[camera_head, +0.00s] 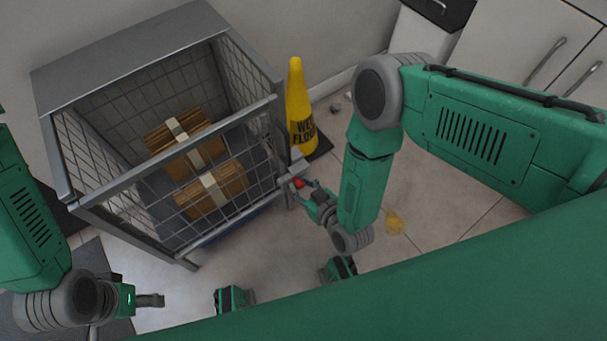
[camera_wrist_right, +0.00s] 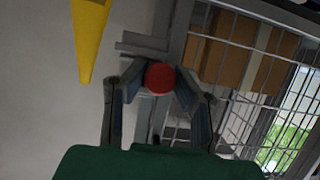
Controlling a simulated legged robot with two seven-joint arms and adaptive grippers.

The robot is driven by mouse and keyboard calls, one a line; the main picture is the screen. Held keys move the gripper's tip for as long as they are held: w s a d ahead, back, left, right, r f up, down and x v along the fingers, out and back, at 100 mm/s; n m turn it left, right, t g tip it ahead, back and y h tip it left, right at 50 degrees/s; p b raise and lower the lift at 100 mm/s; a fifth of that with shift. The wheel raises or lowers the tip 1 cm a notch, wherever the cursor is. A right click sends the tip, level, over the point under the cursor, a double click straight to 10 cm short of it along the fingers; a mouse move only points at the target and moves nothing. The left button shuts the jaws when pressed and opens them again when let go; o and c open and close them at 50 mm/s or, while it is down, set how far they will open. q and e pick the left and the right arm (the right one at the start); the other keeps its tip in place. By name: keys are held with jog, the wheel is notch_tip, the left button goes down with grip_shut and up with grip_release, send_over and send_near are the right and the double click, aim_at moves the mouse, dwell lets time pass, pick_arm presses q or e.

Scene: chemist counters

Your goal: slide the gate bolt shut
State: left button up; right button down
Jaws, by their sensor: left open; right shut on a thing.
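A grey wire-mesh cage with a gate (camera_head: 180,148) stands at the left in the head view. The bolt's red knob (camera_head: 299,183) sits at the gate's right edge. It shows large as a red ball (camera_wrist_right: 160,77) in the right wrist view. My right gripper (camera_head: 304,186) is shut on the red knob, with a finger on either side of it in the wrist view (camera_wrist_right: 158,88). The bolt's bar is mostly hidden, so its position cannot be told. My left gripper (camera_head: 150,300) is open and empty at the lower left, apart from the cage.
Two strapped cardboard boxes (camera_head: 184,142) lie inside the cage. A yellow wet-floor cone (camera_head: 298,105) stands just right of the cage, close to my right gripper. White cabinets (camera_head: 520,45) stand at the back right.

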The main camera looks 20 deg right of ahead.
jog(key=c, duration=1.6)
grip_release()
jog(key=shift+s+a, duration=0.1)
jog(key=shift+a, duration=0.1)
jog(key=o, duration=0.3)
jog(key=v, duration=1.2)
